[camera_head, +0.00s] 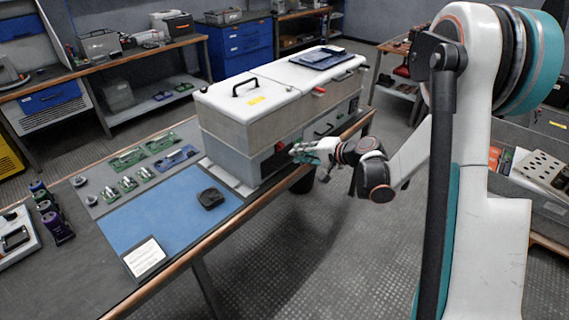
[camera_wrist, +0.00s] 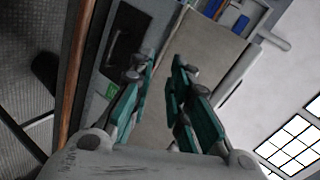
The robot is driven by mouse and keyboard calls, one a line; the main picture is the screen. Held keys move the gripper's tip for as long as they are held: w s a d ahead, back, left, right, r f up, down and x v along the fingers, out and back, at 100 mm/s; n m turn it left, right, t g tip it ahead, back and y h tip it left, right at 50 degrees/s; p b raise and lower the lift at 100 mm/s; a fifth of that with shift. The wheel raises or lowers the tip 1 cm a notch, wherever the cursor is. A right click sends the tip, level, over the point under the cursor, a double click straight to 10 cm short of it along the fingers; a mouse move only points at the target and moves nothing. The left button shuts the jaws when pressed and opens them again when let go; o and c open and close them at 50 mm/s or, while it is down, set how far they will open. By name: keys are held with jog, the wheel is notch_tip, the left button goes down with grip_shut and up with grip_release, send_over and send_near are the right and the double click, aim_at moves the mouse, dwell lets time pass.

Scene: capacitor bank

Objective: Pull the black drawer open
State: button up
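The black drawer (camera_wrist: 124,38) is a dark front with a handle, low on the side of a large beige and grey cabinet (camera_head: 250,124). In the head view a dark panel with a handle (camera_head: 324,130) shows on the cabinet's lower side, just beyond my gripper (camera_head: 300,152). In the wrist view my gripper (camera_wrist: 162,64) has its two teal fingers apart with nothing between them. The left finger overlaps the edge of the black drawer's area; the beige panel shows between the fingers. I cannot tell whether any finger touches the cabinet.
The cabinet stands on a workbench with a wooden edge (camera_head: 240,215). A blue mat (camera_head: 160,215) with a black item (camera_head: 210,198) and several green boards lie left of it. The floor beside the bench is clear.

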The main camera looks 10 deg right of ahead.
aim_at(285, 164)
jog(key=w+d+f+m+t+y, duration=0.1)
jog(key=d+f, duration=0.2)
jog(key=f, duration=0.3)
jog(key=w+d+f+m+t, duration=0.2)
jog(key=d+f, duration=0.1)
jog(key=f, duration=0.4)
jog(key=b+x, duration=0.2)
jog(key=x, duration=0.5)
jog(key=b+x, duration=0.2)
jog(key=x, duration=0.4)
jog(key=shift+w+a+b, duration=0.15)
jog(key=shift+a+b, duration=0.25)
jog(key=shift+a, duration=0.2)
grip_shut()
